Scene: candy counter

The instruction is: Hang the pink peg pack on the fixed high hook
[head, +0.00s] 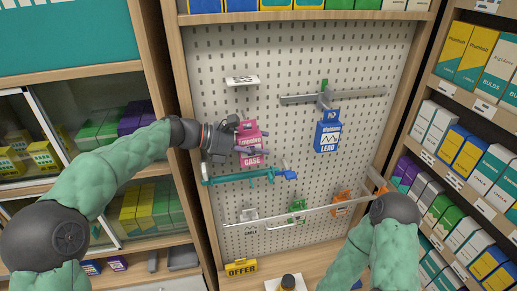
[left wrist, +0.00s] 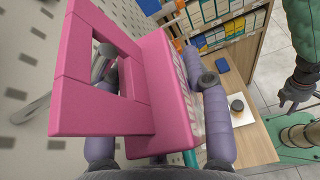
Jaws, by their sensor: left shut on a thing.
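The pink peg pack (head: 250,158) is upright in front of the pegboard's left half in the head view. My left gripper (head: 228,143) is shut on it from the left. In the left wrist view the pack (left wrist: 160,85) fills the middle, with a finger on each side and a square opening in its header. A grey metal rod (left wrist: 38,108) runs from the board behind the header, and a rounded grey end shows through the opening. I cannot tell whether it passes through. A white plate (head: 242,81) is on the board above the pack. My right gripper (left wrist: 296,92) is small in the wrist view; its jaw state is unclear.
A blue pack (head: 327,136) hangs from a grey bar to the right. A teal bar (head: 240,177) is below the pink pack, with a clear rail (head: 295,212) lower down. Stocked shelves flank the pegboard. A yellow OFFER sign (head: 241,267) stands on the counter.

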